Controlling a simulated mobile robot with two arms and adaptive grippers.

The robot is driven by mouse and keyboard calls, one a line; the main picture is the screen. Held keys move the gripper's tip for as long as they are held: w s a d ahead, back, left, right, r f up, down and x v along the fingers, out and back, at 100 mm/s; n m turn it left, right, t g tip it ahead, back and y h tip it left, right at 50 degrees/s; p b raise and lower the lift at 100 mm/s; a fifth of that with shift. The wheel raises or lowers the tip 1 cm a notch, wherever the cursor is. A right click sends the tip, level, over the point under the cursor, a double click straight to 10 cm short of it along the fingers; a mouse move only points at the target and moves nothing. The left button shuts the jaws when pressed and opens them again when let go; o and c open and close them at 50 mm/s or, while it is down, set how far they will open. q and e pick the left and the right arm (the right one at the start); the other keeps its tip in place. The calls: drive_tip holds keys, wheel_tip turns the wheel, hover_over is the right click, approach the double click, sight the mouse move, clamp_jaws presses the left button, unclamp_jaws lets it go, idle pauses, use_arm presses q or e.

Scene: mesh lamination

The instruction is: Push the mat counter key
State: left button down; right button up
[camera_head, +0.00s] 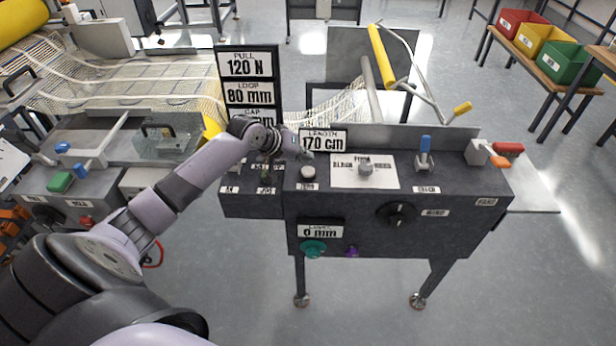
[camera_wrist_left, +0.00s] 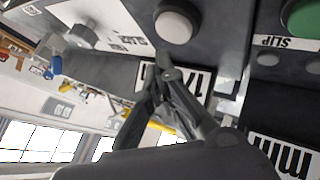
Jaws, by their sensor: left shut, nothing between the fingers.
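A round white key (camera_head: 308,172) sits on the top of the dark console (camera_head: 455,185), just in front of the length display (camera_head: 323,140), which reads 170 cm. In the left wrist view the key (camera_wrist_left: 178,24) shows as a pale round cap in a dark collar. My left gripper (camera_head: 304,153) is shut and empty, just behind the key in the head view. In the left wrist view its closed fingertips (camera_wrist_left: 172,74) are close to the key, with a small gap showing between them. My right gripper is in neither view.
A knob (camera_head: 366,168) on a white plate, a blue lever (camera_head: 424,150) and a red-handled lever (camera_head: 508,149) stand along the console top. A tall display post (camera_head: 249,69) rises behind my left forearm. Open floor lies in front at the right.

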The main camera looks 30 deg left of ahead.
use_arm(q)
drive_tip(key=shift+f, duration=0.35)
idle(1.1)
drive_tip(key=shift+f, duration=0.15)
drive_tip(key=shift+f, duration=0.3)
